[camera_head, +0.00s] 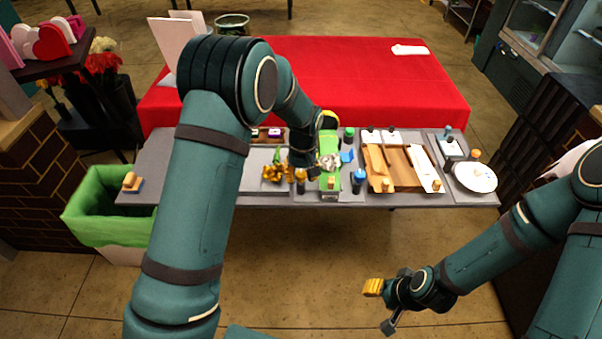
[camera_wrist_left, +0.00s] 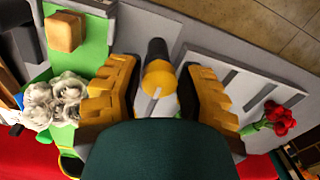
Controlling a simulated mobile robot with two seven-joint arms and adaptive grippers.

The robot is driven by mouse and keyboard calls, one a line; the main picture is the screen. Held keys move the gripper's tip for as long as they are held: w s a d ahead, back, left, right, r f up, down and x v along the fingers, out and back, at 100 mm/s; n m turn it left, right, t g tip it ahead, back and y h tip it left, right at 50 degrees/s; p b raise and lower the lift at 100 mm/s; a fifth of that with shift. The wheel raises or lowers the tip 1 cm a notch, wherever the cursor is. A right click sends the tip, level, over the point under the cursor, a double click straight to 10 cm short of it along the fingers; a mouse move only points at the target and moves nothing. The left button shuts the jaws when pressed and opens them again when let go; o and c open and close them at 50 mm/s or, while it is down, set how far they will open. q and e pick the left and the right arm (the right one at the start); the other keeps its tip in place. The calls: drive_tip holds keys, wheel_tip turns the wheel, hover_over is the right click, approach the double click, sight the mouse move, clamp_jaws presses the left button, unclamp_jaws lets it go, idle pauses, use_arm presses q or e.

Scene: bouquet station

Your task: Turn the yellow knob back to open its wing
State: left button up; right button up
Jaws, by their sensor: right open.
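The yellow knob (camera_head: 300,174) with a dark post stands near the front of the grey table, left of a green board (camera_head: 330,194). In the left wrist view the yellow knob (camera_wrist_left: 158,78) shows a pale stripe and lies between the spread fingers. My left gripper (camera_head: 279,172) is open just above the table; it also shows in the left wrist view (camera_wrist_left: 160,90). I cannot tell whether a finger touches the knob. A pale grey slotted panel (camera_wrist_left: 235,78) lies beside the knob; which part is its wing is unclear. My right gripper (camera_head: 380,307) is open and empty, before the table.
White flowers (camera_head: 328,162) lie on the green board, and a wooden block (camera_head: 331,184) sits near its front. A blue-topped knob (camera_head: 359,175), a wooden tray (camera_head: 404,170) and a white plate (camera_head: 475,177) are to the right. A red rose (camera_wrist_left: 280,118) is beside the slotted panel.

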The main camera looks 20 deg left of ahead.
sight(303, 173)
use_arm(q)
drive_tip(key=shift+o, duration=1.4)
wheel_tip(303, 173, up, 12)
drive_tip(key=shift+w+d, duration=0.15)
drive_tip(key=shift+d, duration=0.05)
drive_tip(key=s+d+f+m+t+h, duration=0.1)
drive_tip(key=s+d+f+h, duration=0.1)
drive_tip(key=s+f, duration=0.7)
drive_tip(key=s+d+f+m+h, duration=0.15)
drive_tip(key=s+f, duration=0.45)
drive_tip(key=f, duration=0.7)
drive_tip(key=s+d+f+t, duration=0.1)
drive_tip(key=s+d, duration=0.1)
drive_tip(key=s, duration=0.6)
drive_tip(key=shift+d+f+m+h, duration=0.25)
drive_tip(key=shift+d+m+h, duration=0.15)
drive_tip(key=shift+m+h, duration=0.05)
